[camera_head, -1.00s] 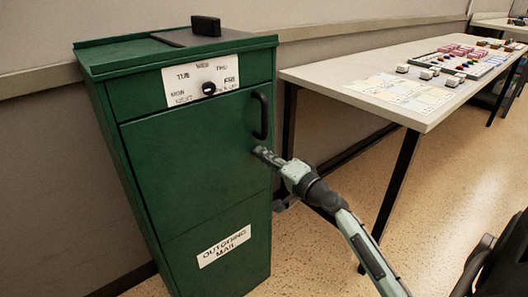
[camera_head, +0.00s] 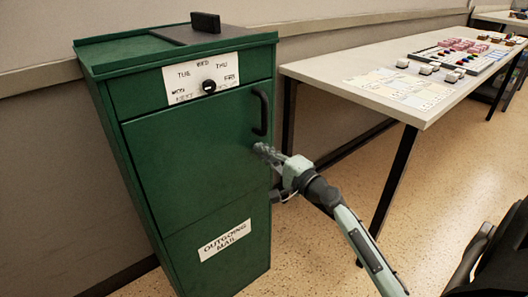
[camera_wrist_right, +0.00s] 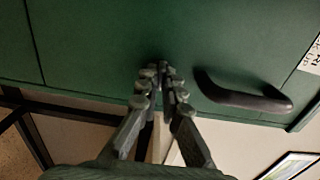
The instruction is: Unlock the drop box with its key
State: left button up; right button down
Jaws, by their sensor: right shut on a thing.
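The green drop box (camera_head: 190,150) stands upright against the wall with its door closed. It has a black handle (camera_head: 261,113) at the door's right edge, also seen in the right wrist view (camera_wrist_right: 243,98). My right gripper (camera_head: 261,151) is at the door's right side, just below the handle. In the right wrist view its fingers (camera_wrist_right: 160,80) are closed together, tips at the green door face. The key and the lock are hidden by the fingertips; only a small dark bit shows between them. My left gripper is out of view.
A dial (camera_head: 209,87) on a white day label sits above the door, and an "OUTGOING MAIL" label (camera_head: 225,241) below. A white table (camera_head: 350,80) with papers, stamps and small blocks stands to the right. Floor is open in front of it.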

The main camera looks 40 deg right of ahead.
jog(key=c, duration=1.7)
grip_release()
jog(key=s, duration=1.2)
jog(key=shift+d, duration=0.45)
jog(key=s+a+f+n+g+y, duration=0.3)
jog(key=a+f+n+g, duration=0.4)
jog(key=a+f+n, duration=0.5)
jog(key=s+f+n+g+h, duration=0.6)
jog(key=s+f+g, duration=0.2)
jog(key=s+f, duration=0.5)
notch_tip(320, 180, down, 3)
jog(key=shift+s+f+n, duration=0.2)
jog(key=shift+n, duration=0.2)
